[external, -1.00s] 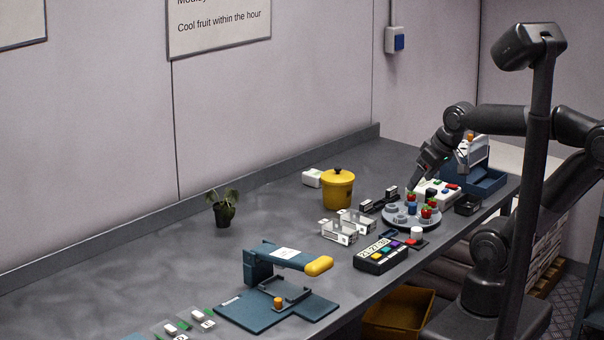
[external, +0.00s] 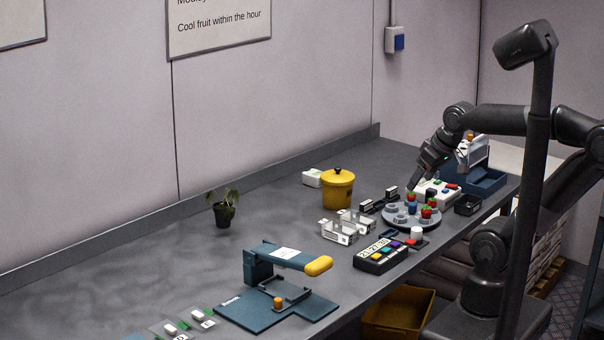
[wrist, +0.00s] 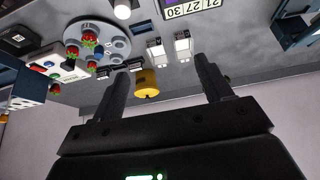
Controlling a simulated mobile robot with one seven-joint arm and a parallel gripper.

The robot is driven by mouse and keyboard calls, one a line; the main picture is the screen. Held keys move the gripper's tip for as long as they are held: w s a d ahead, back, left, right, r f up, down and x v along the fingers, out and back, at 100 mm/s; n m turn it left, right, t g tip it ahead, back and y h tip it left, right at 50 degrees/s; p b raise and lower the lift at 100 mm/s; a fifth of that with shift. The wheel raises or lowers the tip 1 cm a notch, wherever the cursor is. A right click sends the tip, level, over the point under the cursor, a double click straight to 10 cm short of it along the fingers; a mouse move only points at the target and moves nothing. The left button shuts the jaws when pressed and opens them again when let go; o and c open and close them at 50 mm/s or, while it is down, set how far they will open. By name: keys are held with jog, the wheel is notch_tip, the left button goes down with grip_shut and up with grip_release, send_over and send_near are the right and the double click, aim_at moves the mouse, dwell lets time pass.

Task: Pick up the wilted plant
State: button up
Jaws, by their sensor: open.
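The wilted plant (external: 223,208) stands in a small dark pot on the grey counter, left of centre in the external view, with drooping dull green leaves. My gripper (external: 415,186) is far to its right, above the round grey tray (external: 431,221) with red berries. In the wrist view my gripper (wrist: 160,66) has its two fingers spread wide with nothing between them. The plant cannot be made out clearly in the wrist view.
A yellow lidded pot (external: 337,190), clear boxes (external: 339,232) and a timer with coloured buttons (external: 380,256) stand between gripper and plant. A blue press (external: 262,266) with a yellow handle is in front. Counter around the plant is clear.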

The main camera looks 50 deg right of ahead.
jog(key=shift+o, duration=0.7)
jog(key=w+a+r, duration=0.1)
jog(key=w+r, duration=0.1)
jog(key=w, duration=0.4)
jog(key=w+a+r, duration=0.1)
jog(key=w+r, duration=0.2)
jog(key=w, duration=0.3)
jog(key=m+h, duration=0.1)
jog(key=m, duration=0.1)
send_over(223, 206)
jog(key=s+a, duration=0.1)
jog(key=s, duration=0.3)
notch_tip(223, 206, down, 14)
jog(key=x, duration=1)
jog(key=shift+d+f, duration=0.15)
jog(key=shift+f, duration=0.15)
